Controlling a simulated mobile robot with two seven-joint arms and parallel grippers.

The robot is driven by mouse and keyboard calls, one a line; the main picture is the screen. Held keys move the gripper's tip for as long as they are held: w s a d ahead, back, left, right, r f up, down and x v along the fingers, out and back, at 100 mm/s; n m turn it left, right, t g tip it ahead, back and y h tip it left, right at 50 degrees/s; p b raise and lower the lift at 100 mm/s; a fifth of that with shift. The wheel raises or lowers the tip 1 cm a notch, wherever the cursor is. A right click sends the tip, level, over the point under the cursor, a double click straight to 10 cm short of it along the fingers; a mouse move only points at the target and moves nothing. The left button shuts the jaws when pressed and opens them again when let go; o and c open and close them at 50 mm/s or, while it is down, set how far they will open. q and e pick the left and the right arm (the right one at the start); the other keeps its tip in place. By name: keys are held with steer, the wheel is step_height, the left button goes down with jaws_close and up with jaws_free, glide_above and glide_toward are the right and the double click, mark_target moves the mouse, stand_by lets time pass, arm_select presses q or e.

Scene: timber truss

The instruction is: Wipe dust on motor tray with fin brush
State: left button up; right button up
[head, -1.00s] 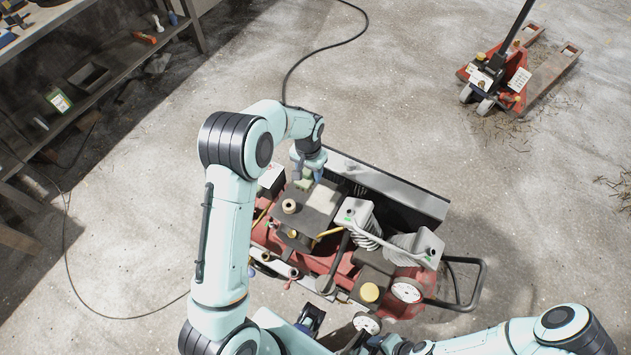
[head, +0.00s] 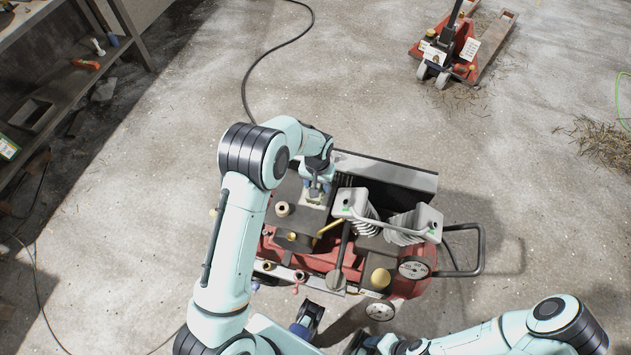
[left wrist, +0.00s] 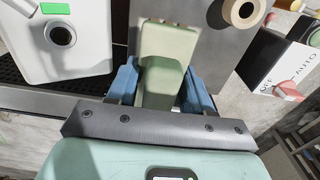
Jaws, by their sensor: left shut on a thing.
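My left gripper (head: 317,190) reaches down over the far right part of a dark grey tray (head: 286,190) on a red compressor. In the left wrist view its blue fingers (left wrist: 160,85) are shut on a pale green block-shaped handle (left wrist: 168,50), which I take for the fin brush. Its fins are hidden beneath the handle. The tray (left wrist: 208,45) is a flat grey plate under and right of the handle. A pale patch, possibly dust, shows below the gripper in the head view. My right arm lies along the bottom edge; its fingers are not clear.
A tape roll (head: 282,209) stands on the tray. Grey finned cylinder heads (head: 357,203) rise close to the gripper's right. A black-and-white switch box (left wrist: 275,60) is beside the tray.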

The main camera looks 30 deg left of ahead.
arm_select(q)
step_height(320, 180, down, 6)
steer(key=b, duration=0.3)
steer(key=shift+r, duration=0.2)
steer(key=shift+w+a+r, duration=0.15)
steer(key=shift+w+r, duration=0.05)
steer(key=shift+w, duration=0.2)
steer(key=shift+w+a, duration=0.25)
steer(key=shift+w, duration=0.85)
steer(key=shift+f+b, duration=0.3)
steer(key=shift+b, duration=0.1)
steer(key=shift+s, duration=0.1)
